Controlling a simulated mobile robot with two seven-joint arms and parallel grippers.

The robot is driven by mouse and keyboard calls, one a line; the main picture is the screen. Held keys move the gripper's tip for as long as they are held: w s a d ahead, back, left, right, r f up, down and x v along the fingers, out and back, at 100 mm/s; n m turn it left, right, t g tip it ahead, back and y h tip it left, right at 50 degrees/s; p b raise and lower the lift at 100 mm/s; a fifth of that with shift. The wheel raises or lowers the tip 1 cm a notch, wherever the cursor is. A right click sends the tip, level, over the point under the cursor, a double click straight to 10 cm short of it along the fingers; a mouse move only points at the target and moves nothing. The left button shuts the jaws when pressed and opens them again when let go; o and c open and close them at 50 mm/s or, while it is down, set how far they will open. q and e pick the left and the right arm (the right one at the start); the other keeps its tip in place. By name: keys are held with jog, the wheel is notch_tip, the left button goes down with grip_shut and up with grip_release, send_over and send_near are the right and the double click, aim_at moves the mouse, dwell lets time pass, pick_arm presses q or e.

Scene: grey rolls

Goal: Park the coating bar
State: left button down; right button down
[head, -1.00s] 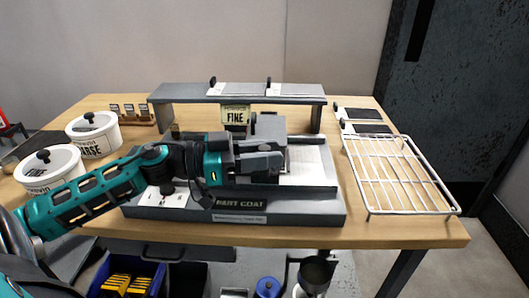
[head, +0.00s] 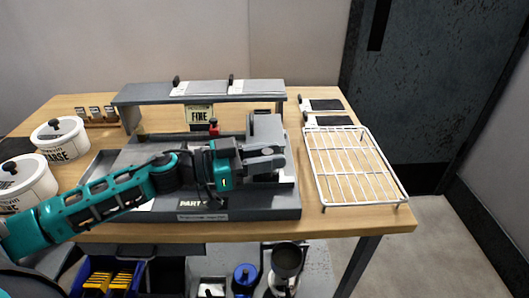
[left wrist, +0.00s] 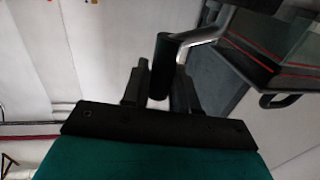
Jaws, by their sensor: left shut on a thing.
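The coater marked PART COAT (head: 245,208) is a dark grey flat bed on the wooden table. The coating bar, with a grey block-shaped carriage (head: 265,130), stands at the right end of the bed. My left gripper (head: 275,160) is over the bed's right part, directly in front of the carriage. In the left wrist view its fingers (left wrist: 162,92) are shut about a black handle (left wrist: 163,60) on a bent bright metal rod. The handle's lower end is between the fingers. The bed under my left arm is partly hidden. My right gripper is not in view.
A grey shelf (head: 150,94) with a FINE sign (head: 199,115) stands behind the coater. A white wire rack (head: 318,180) lies to the right, close to the bed. Two white tubs (head: 60,140) stand left. Black-and-white plates (head: 322,104) lie behind the rack.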

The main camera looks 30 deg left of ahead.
pick_arm(q)
jog(key=shift+d, duration=0.1)
jog(key=c, duration=1)
grip_release()
jog(key=shift+w+d, duration=0.1)
jog(key=shift+d, duration=0.05)
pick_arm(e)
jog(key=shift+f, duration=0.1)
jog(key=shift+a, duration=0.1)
pick_arm(q)
jog(key=shift+s+a, duration=0.2)
jog(key=shift+a, duration=0.1)
jog(key=p+v, duration=0.1)
jog(key=v, duration=1.1)
jog(key=shift+s+a, duration=0.15)
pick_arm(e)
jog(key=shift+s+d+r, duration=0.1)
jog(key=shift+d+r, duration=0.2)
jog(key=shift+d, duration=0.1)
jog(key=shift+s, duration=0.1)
